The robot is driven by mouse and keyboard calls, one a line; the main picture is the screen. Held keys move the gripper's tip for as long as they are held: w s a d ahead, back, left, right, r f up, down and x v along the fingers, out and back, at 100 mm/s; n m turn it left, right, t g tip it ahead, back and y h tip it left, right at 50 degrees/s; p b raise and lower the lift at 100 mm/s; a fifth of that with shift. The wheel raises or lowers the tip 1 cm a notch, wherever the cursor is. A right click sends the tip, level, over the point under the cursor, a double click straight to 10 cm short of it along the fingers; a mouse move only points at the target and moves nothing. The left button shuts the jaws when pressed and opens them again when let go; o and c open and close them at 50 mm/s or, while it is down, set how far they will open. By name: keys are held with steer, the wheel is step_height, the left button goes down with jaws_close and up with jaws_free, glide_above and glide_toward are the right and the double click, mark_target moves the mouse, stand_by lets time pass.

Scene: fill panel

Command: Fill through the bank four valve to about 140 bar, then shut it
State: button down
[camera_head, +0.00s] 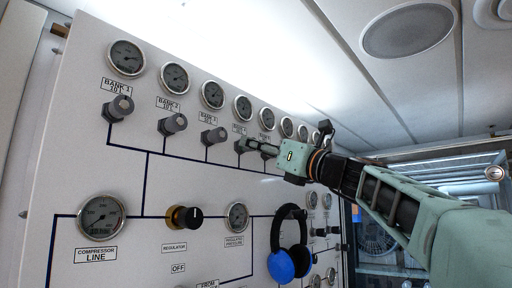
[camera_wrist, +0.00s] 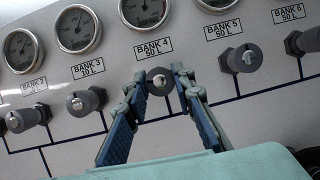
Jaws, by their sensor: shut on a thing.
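The bank four valve, a grey knob (camera_wrist: 160,82), sits under the BANK 4 label (camera_wrist: 153,49) in the wrist view. My gripper (camera_wrist: 160,88) has one finger on each side of this knob and is shut on it. The bank four gauge (camera_wrist: 145,10) is directly above the label, cut by the top edge of the wrist view. It also shows in the head view (camera_head: 242,108). I cannot read its needle reliably.
A bank three knob (camera_wrist: 86,101) and a bank five knob (camera_wrist: 243,58) flank my gripper. Below are the compressor line gauge (camera_head: 101,218), the regulator knob (camera_head: 185,217) and the regulated pressure gauge (camera_head: 236,216). Blue headphones (camera_head: 289,250) hang on the panel below my arm.

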steer(key=shift+w+d+n+g+y+p, duration=0.1)
steer(key=shift+n+g+y, duration=0.4)
steer(key=shift+n, duration=0.9)
steer(key=shift+a+n+g+y+p, duration=0.2)
steer(key=shift+n+g, duration=0.5)
steer(key=shift+n, duration=0.7)
steer(key=shift+w+d+n+g+y+p, duration=0.15)
steer(key=shift+n+g+y, duration=0.35)
steer(key=shift+n, duration=0.9)
steer(key=shift+s, duration=0.15)
steer(key=c, duration=1.6)
jaws_free()
steer(key=shift+g, duration=0.3)
steer(key=v, duration=1.2)
